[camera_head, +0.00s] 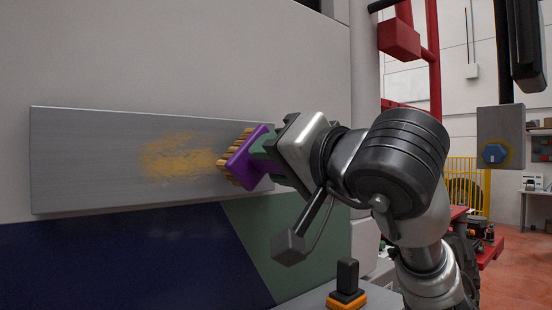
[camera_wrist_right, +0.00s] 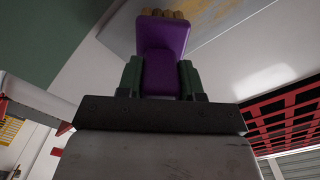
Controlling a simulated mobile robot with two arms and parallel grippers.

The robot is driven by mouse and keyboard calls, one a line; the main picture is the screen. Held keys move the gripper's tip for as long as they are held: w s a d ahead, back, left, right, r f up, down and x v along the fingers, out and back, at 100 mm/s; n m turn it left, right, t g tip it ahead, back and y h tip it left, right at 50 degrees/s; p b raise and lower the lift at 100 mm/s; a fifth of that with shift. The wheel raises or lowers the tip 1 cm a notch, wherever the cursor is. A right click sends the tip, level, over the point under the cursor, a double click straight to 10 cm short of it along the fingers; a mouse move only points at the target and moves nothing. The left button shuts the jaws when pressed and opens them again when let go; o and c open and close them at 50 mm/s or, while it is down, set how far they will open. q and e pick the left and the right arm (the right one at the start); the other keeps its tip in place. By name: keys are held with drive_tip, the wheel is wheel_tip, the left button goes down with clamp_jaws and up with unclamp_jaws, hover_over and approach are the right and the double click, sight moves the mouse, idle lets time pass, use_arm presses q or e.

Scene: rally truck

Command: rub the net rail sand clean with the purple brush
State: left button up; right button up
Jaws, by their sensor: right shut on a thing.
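The net rail (camera_head: 90,165) is a long grey metal plate on the pale wall in the head view. A yellow-brown sand patch (camera_head: 180,157) lies on its middle and right part. My right gripper (camera_head: 268,152) is shut on the purple brush (camera_head: 246,150), whose tan bristles (camera_head: 232,158) point left, at the right edge of the sand. I cannot tell whether the bristles touch the rail. In the right wrist view the brush (camera_wrist_right: 163,50) sits between the green fingers (camera_wrist_right: 161,78), with the rail (camera_wrist_right: 150,12) and sand (camera_wrist_right: 213,14) beyond. My left gripper is not in view.
Below the rail is a dark blue and green panel (camera_head: 130,255). A black and orange object (camera_head: 347,288) stands on a grey ledge at the bottom. A red frame (camera_head: 400,40) and a grey box with a blue knob (camera_head: 495,154) are at right.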

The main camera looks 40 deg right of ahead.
drive_tip(key=shift+w+a, duration=0.1)
drive_tip(key=shift+w, duration=0.8)
drive_tip(key=shift+a, duration=0.1)
